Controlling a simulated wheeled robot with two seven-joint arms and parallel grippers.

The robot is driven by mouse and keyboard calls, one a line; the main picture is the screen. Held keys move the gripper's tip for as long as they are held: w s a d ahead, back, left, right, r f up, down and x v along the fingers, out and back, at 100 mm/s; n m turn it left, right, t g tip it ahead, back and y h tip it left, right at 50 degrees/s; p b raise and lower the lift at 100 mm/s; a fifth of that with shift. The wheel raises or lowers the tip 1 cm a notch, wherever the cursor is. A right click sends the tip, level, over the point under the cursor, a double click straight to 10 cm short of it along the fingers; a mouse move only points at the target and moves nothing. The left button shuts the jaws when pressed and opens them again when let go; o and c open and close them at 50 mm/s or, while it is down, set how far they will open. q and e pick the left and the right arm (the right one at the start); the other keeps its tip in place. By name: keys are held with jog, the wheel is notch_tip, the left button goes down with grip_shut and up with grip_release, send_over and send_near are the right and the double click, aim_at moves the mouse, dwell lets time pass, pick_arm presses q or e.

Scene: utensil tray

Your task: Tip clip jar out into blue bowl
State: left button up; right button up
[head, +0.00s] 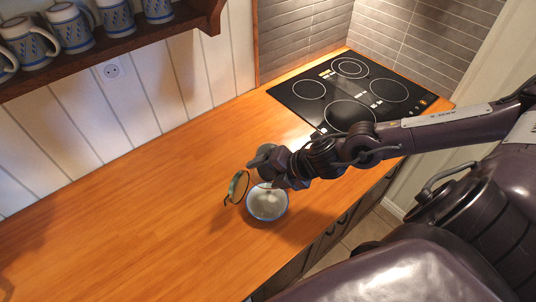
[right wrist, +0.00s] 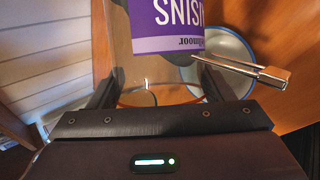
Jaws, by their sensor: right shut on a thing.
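My right gripper (head: 268,168) is shut on the clip jar above the blue bowl (head: 267,204). The jar's round lid (head: 238,186) hangs open to the left of the bowl in the head view; the gripper hides most of the jar body there. In the right wrist view the clear glass clip jar (right wrist: 150,68) lies between the fingers, with a purple label whose text reads upside down. Its metal clip (right wrist: 245,69) sticks out to the right, over the bowl (right wrist: 235,48). I cannot tell what is left in the jar. My left gripper is not in view.
The bowl stands on the wooden counter (head: 120,220) near its front edge. A black cooktop (head: 330,98) lies behind the right arm. Several patterned mugs (head: 72,27) sit on a wall shelf at upper left. The counter's left side is clear.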

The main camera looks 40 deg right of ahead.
jog(key=shift+s+a+r+n+t+h+b, duration=0.15)
jog(key=shift+n+t+h+b, duration=0.15)
jog(key=shift+b, duration=0.45)
jog(key=shift+s+a+f+n+t+h+b, duration=0.1)
jog(key=shift+a+t+h+b, duration=0.1)
jog(key=shift+t+b, duration=0.4)
jog(key=shift+s+a+r+n+t+h+b, duration=0.1)
jog(key=shift+s+a+n+t+h+b, duration=0.2)
jog(key=shift+b, duration=2.15)
jog(key=shift+s+a+r+t+h+p, duration=0.1)
jog(key=shift+s+r+t+h+p, duration=0.15)
jog(key=shift+t+p, duration=0.25)
jog(key=shift+s+a+f+n+t+h, duration=0.15)
jog(key=shift+s+f+n+t+h, duration=0.15)
jog(key=shift+n+t, duration=0.3)
jog(key=shift+s+a+n+t+h+b, duration=0.1)
jog(key=shift+a+n+t+h+b, duration=0.15)
jog(key=shift+t, duration=0.25)
jog(key=shift+d+r, duration=0.1)
